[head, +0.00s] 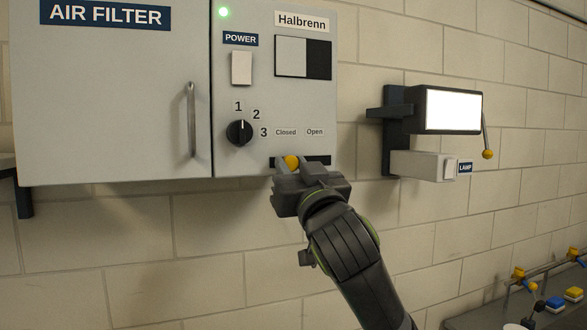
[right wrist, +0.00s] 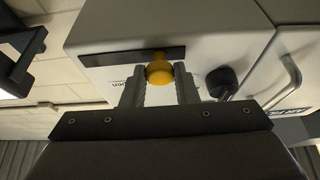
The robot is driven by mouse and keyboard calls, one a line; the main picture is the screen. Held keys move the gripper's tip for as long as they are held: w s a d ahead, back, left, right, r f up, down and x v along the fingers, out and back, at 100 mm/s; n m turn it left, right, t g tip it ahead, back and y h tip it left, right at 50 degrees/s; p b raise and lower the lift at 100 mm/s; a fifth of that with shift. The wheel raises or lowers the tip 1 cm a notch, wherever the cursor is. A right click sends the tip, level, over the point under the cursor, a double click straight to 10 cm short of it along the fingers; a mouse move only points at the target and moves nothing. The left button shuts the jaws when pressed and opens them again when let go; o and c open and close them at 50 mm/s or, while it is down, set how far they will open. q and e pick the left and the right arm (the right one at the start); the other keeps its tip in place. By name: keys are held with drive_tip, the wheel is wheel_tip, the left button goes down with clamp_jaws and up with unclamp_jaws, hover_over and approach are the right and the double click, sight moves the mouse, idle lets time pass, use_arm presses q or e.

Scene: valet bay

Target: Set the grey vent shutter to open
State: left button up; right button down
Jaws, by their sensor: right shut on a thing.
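The air filter cabinet's slider has a yellow knob (head: 292,161) in a dark slot (head: 322,160) on the lower right of the panel. The knob is below the "Closed" label (head: 286,132), left of the "Open" label (head: 314,132). My right gripper (head: 294,166) is shut on the knob from below. In the right wrist view the knob (right wrist: 159,72) sits between my two fingertips at the slot (right wrist: 110,57). The vent window (head: 303,57) above shows a light grey shutter (head: 290,56) at left and black at right. My left gripper is out of view.
A lit lamp (head: 446,110) with a switch box (head: 424,165) is on the wall at right. The wall below the cabinet is clear.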

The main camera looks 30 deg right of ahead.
sight(315, 155)
drive_tip(key=d+b, duration=0.1)
drive_tip(key=d, duration=0.1)
drive_tip(key=s+d+b, duration=0.1)
drive_tip(key=d, duration=0.1)
drive_tip(key=shift+d+f+b, duration=0.15)
drive_tip(key=shift+d+b, duration=0.1)
drive_tip(key=shift+b, duration=0.15)
drive_tip(key=shift+s+d+b, duration=0.15)
drive_tip(key=shift+d+b, duration=0.3)
drive_tip(key=shift+d, duration=0.05)
drive_tip(key=shift+r, duration=0.2)
drive_tip(key=c, duration=1.4)
unclamp_jaws()
drive_tip(key=shift+c, duration=0.2)
drive_tip(key=o, duration=0.3)
drive_tip(key=shift+d+f, duration=0.1)
drive_tip(key=shift+d, duration=0.15)
